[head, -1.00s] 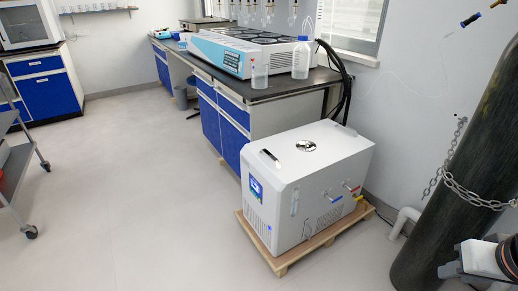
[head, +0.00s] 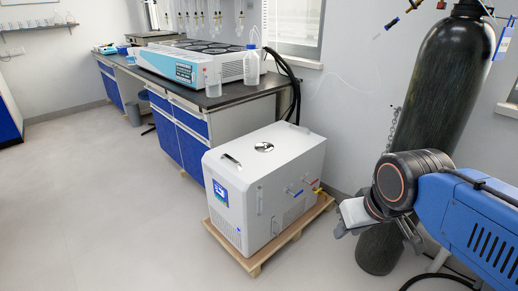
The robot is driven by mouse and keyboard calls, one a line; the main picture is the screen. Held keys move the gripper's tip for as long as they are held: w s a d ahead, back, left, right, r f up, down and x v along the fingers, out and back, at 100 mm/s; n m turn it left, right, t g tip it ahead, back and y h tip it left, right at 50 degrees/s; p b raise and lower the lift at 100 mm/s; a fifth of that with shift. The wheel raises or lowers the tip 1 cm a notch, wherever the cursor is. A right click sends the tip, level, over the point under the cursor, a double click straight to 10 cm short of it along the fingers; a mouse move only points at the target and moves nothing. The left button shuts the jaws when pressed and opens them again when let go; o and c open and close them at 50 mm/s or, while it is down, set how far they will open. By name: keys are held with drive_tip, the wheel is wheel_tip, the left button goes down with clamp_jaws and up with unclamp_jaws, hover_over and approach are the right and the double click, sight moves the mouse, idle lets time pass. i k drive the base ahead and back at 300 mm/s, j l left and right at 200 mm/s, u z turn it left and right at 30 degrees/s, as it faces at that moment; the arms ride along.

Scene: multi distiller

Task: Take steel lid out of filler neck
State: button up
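The steel lid (head: 264,147) is a shiny round disc on top of the white chiller box (head: 238,189). It sits in the top surface, so the filler neck under it is hidden. My gripper (head: 345,222) is at the right, in front of the dark gas cylinder and well apart from the chiller and the lid. It points left and down. Its fingers are small and partly turned away, so I cannot tell whether they are open or shut. I see nothing held in it.
The chiller stands on a wooden pallet (head: 252,266), with small valves on its right side. A dark gas cylinder (head: 437,100) stands behind my arm. A lab bench (head: 215,101) with a multi-position distiller (head: 196,62) and bottles is behind the chiller. The floor at left and front is clear.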

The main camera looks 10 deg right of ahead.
sight(262, 147)
drive_tip(key=i+j+z, duration=0.1)
drive_tip(key=i+j, duration=0.4)
drive_tip(key=j, duration=0.2)
drive_tip(key=i+j+z, duration=0.15)
drive_tip(key=j, duration=0.25)
drive_tip(key=i+j, duration=0.35)
drive_tip(key=i+j+z, duration=0.15)
drive_tip(key=j, duration=0.25)
drive_tip(key=i, duration=0.05)
